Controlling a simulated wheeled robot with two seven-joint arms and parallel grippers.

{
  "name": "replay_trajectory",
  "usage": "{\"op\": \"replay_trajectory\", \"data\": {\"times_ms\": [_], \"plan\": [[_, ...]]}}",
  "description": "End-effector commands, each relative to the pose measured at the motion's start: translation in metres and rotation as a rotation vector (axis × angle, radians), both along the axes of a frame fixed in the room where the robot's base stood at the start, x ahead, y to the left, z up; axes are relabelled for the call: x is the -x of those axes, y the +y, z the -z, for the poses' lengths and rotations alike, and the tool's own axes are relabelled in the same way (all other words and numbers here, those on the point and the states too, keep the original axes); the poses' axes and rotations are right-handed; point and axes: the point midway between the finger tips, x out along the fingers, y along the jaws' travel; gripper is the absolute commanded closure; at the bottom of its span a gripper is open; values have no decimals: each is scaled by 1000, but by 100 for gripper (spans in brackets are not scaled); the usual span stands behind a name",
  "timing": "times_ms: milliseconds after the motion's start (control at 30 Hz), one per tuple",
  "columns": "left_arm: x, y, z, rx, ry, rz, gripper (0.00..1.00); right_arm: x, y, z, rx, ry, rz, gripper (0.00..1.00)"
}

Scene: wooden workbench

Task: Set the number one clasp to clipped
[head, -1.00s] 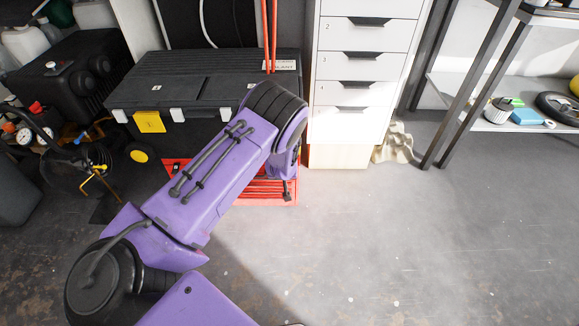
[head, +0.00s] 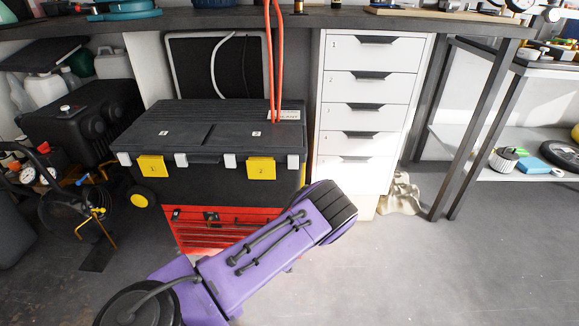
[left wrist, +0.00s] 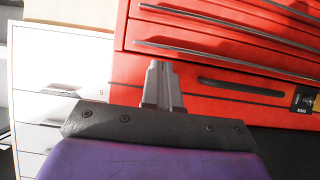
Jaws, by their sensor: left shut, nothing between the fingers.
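The black toolbox (head: 205,135) stands on the red drawer chest with its lid down. The number one clasp (head: 152,167) is a yellow flap at the left of its front, just below the lid edge; I cannot tell if it is clipped. A matching yellow clasp marked 2 (head: 261,168) is at the right. In the left wrist view my left gripper (left wrist: 160,85) is shut and empty, in front of the red drawer chest (left wrist: 200,70). In the head view my purple left arm hides that gripper, in front of and below the toolbox. My right gripper is not seen.
The red chest (head: 190,232) is partly behind my arm. A white drawer unit (head: 365,120) stands to its right. The floor at the right is clear.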

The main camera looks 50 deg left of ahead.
Motion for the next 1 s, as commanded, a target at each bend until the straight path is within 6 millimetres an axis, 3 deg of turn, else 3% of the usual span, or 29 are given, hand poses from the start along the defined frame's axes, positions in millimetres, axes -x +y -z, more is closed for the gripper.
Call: {"op": "replay_trajectory", "data": {"times_ms": [333, 700, 867, 1000], "plan": [[-2, -1, -17, 2, -1, 2, 100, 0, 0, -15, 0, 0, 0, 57], [0, -3, -16, 2, 0, 3, 100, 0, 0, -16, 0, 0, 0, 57], [11, -20, -19, 4, 3, 4, 100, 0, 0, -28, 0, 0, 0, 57], [31, -46, -19, 2, 3, 9, 100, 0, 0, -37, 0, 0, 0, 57]]}}
